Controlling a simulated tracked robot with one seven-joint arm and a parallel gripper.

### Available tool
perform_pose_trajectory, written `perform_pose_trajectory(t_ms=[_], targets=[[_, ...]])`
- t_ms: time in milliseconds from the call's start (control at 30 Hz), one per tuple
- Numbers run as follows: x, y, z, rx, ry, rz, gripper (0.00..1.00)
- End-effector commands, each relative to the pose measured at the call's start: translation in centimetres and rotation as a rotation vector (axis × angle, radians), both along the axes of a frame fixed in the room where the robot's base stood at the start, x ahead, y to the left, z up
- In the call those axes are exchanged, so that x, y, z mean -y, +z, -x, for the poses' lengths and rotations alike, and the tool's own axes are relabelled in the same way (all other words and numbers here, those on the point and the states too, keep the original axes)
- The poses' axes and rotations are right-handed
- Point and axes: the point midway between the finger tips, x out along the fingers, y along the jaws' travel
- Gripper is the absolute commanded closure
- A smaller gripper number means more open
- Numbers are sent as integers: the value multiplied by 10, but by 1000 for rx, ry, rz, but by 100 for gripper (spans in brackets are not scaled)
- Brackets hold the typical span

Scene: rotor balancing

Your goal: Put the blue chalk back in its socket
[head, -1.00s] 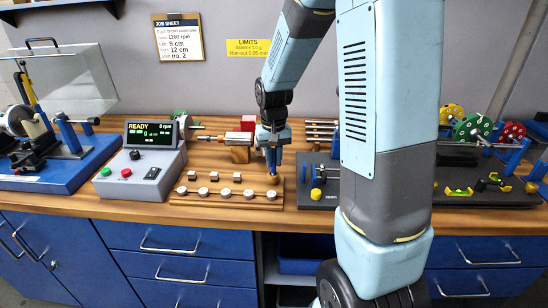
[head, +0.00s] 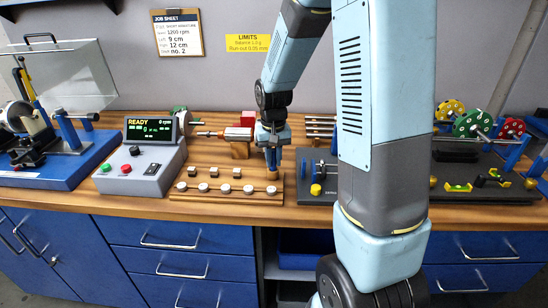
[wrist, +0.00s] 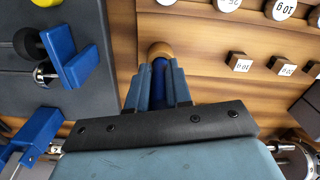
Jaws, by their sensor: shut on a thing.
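The blue chalk (wrist: 159,72) is a short blue stick between the fingers of my gripper (wrist: 159,85) in the wrist view. Its far end meets a round wooden socket (wrist: 160,49) on the wooden weight board; whether it is inside or only above it cannot be told. In the head view my gripper (head: 272,158) points down over the right end of the board, with the socket (head: 272,175) right below. The fingers hide most of the chalk in that view.
The wooden board (head: 228,196) bears several round and square weights. A control box (head: 141,165) reading READY stands to its left. A dark tray (head: 316,198) with blue stands and a yellow knob lies close on the right.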

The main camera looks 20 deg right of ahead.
Motion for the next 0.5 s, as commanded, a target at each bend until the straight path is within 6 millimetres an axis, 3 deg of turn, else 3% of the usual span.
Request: perform_pose_trajectory(t_ms=[500], targets=[[0, -5, 0, 0, 0, 0, 100]])
